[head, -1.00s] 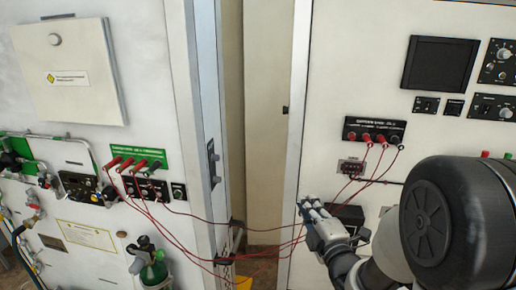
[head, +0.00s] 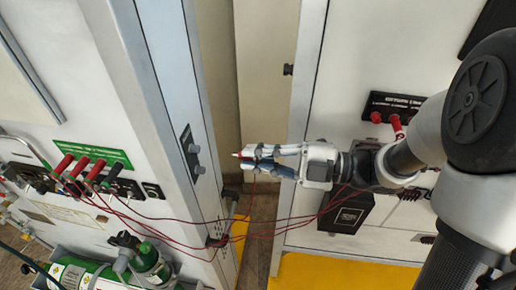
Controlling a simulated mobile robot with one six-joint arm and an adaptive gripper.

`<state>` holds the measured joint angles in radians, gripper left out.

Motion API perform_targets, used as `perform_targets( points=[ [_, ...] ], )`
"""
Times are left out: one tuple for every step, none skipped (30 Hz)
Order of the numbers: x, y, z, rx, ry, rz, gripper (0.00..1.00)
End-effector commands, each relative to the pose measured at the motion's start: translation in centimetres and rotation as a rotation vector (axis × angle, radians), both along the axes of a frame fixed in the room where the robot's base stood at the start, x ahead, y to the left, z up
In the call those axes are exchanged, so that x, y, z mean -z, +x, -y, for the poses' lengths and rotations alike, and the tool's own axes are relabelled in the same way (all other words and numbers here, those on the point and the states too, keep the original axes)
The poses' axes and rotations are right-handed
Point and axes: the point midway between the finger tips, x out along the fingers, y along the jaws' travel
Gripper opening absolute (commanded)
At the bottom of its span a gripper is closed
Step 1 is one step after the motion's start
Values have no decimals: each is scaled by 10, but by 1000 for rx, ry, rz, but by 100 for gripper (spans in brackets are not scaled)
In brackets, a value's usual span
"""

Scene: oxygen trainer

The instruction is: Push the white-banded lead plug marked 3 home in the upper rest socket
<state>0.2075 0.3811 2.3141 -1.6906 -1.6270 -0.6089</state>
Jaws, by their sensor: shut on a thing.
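My gripper (head: 257,152) is stretched out to the left across the gap between the two cabinets. It is shut on a small lead plug (head: 239,155), whose red and pale tip sticks out past the fingertips. The mark 3 is too small to read. A thin red lead (head: 254,184) hangs down from the gripper. On the left cabinet's edge, a dark plate carries two grey round sockets, an upper one (head: 193,148) and a lower one (head: 198,169). The plug is apart from the upper socket, to its right and at about its height in the picture.
The left cabinet has a green panel (head: 112,157) with red and dark plugs. The right cabinet has a black panel (head: 407,103) with red plugs, partly behind my arm. Several red leads (head: 288,229) sag across the gap below.

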Motion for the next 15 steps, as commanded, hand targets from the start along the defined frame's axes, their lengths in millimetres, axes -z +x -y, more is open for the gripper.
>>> perform_targets(
  points=[
    [0, 0, 0, 1, 0, 0, 0],
    [0, 0, 0, 1, 0, 0, 0],
    [0, 0, 0, 1, 0, -1, 0],
    [0, 0, 1, 1, -2, -3, 0],
    [0, 0, 2, 2, -3, -7, 0],
    [0, 0, 1, 0, -4, -10, 0],
    [0, 0, -1, -1, -3, -9, 0],
    [0, 0, -3, -1, -3, -9, 0],
    [0, 1, -6, -1, -2, -9, 0],
    [0, 1, -8, -1, -3, -9, 0],
    [0, 1, -11, -2, -3, -9, 0],
    [0, 1, -15, -3, -2, -8, 0],
    [0, 1, -18, -1, -2, -8, 0],
    [0, 1, -21, -2, -3, -8, 0],
    [0, 2, -25, -2, -4, -8, 0]
  ],
)
